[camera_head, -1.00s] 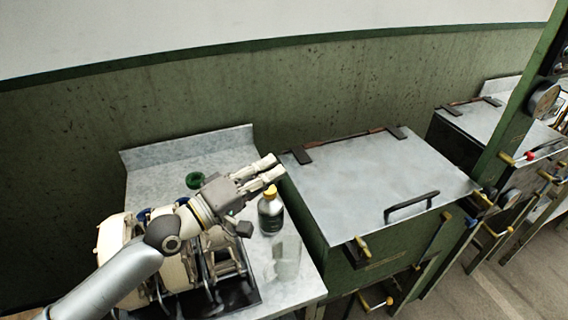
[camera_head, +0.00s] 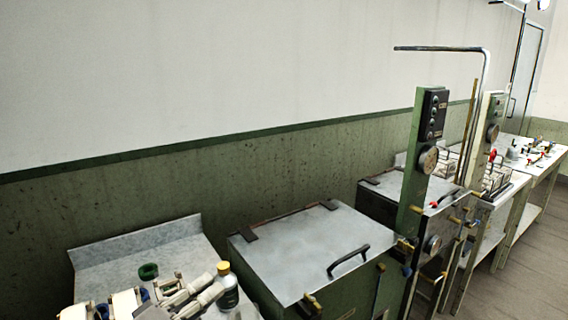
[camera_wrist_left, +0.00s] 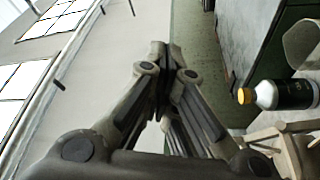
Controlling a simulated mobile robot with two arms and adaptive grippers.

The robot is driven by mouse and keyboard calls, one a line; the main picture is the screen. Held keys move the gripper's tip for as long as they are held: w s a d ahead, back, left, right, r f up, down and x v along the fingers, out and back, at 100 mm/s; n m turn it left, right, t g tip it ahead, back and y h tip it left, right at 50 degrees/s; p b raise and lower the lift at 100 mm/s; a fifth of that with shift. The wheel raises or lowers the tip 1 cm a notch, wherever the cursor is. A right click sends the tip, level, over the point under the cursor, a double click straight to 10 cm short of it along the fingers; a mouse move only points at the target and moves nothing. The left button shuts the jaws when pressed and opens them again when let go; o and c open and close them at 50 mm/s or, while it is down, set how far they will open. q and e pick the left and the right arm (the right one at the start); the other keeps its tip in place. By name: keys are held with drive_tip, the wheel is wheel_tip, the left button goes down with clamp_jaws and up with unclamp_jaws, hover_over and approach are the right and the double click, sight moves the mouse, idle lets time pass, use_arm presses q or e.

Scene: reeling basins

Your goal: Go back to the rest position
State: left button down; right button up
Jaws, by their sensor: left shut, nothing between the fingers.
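My left gripper (camera_head: 212,285) is low in the head view, above the left bench, just left of a dark bottle with a yellow cap (camera_head: 228,290). In the left wrist view its fingers (camera_wrist_left: 165,56) are closed together with nothing between them. The bottle (camera_wrist_left: 284,95) is at the right of that view, clear of the fingers. The lower part of my left arm is cut off by the head view's bottom edge. My right gripper is in neither view.
The grey bench (camera_head: 150,245) carries a green ring (camera_head: 148,271). Right of it stands a green basin cabinet with a metal lid (camera_head: 300,250). A green post with a gauge (camera_head: 427,160) and white tables (camera_head: 530,175) stand farther right. Floor shows at lower right.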

use_arm(q)
drive_tip(key=s+d+f+m+g+y, duration=0.1)
drive_tip(key=s+f+m+g+y, duration=0.2)
drive_tip(key=s+f, duration=0.45)
drive_tip(key=s+d+f+m+g+y, duration=0.1)
drive_tip(key=s+f+m+g+y, duration=0.25)
drive_tip(key=f, duration=0.75)
drive_tip(key=s+a+f+m+g+y, duration=0.1)
drive_tip(key=s+a+f+g+y, duration=0.25)
drive_tip(key=s, duration=0.45)
drive_tip(key=s+a+f+m+g+y, duration=0.1)
drive_tip(key=s+a+f+g+y, duration=0.1)
drive_tip(key=s+a+f, duration=0.45)
drive_tip(key=s+d+f+g, duration=0.1)
drive_tip(key=s+f, duration=0.1)
drive_tip(key=f, duration=1.1)
drive_tip(key=s+d+f, duration=0.1)
drive_tip(key=f, duration=1.2)
drive_tip(key=s+a+f+g, duration=0.1)
drive_tip(key=s+a+f, duration=0.2)
drive_tip(key=s+f, duration=1.1)
drive_tip(key=shift+s+f, duration=0.4)
drive_tip(key=shift+s, duration=0.8)
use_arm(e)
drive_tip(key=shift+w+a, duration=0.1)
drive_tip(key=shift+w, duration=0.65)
